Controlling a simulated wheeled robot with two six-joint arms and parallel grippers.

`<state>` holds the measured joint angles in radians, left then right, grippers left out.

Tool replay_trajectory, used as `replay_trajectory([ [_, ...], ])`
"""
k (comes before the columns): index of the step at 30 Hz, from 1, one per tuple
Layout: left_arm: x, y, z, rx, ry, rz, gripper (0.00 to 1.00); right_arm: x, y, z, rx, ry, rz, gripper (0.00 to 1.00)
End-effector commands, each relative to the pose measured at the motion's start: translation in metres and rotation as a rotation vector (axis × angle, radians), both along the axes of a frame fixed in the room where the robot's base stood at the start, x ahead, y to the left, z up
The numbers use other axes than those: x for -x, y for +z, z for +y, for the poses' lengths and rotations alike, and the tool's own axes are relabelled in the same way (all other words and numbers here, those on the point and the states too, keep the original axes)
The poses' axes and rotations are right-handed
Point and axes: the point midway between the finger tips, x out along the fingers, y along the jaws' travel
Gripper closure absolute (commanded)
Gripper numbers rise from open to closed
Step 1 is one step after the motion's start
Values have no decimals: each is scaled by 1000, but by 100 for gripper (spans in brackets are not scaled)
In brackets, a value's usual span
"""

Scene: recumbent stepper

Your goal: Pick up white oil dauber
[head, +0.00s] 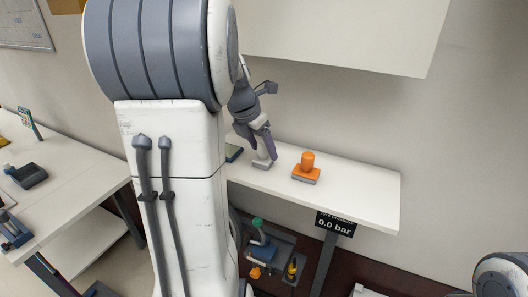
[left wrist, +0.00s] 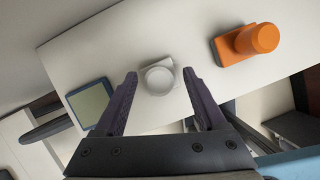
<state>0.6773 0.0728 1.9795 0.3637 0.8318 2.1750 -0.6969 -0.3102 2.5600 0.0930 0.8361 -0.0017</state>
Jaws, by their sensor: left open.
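The white oil dauber (left wrist: 160,80) stands on the white shelf, between the two fingers of my left gripper (left wrist: 160,73) in the left wrist view. The fingers are open, one on each side of it, with a gap to each. In the head view my left gripper (head: 262,146) points down over the dauber (head: 262,163), which is partly hidden by the fingers. My right gripper is not in view.
An orange dauber (head: 306,168) stands to the right on the same shelf (head: 365,190). A dark flat device with a screen (left wrist: 91,103) lies to the left. Below are a pressure display (head: 335,224) and several tools. A white cabinet (head: 340,30) hangs above.

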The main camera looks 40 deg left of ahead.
Motion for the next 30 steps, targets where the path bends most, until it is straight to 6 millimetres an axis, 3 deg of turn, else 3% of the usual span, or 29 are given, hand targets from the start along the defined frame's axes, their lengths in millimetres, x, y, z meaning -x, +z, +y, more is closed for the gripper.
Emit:
replay_trajectory([
  [4,-5,-14,0,0,-1,1,27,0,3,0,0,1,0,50],
  [11,-6,-16,0,-2,-1,-1,27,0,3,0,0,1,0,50],
  [12,-6,-16,0,-2,-1,-1,31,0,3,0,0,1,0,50],
  [15,-6,-16,0,-2,-1,-1,69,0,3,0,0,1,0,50],
  [18,-6,-16,0,-2,-1,-1,100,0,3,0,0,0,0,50],
  [30,-7,-10,0,-3,-1,-4,100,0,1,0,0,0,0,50],
])
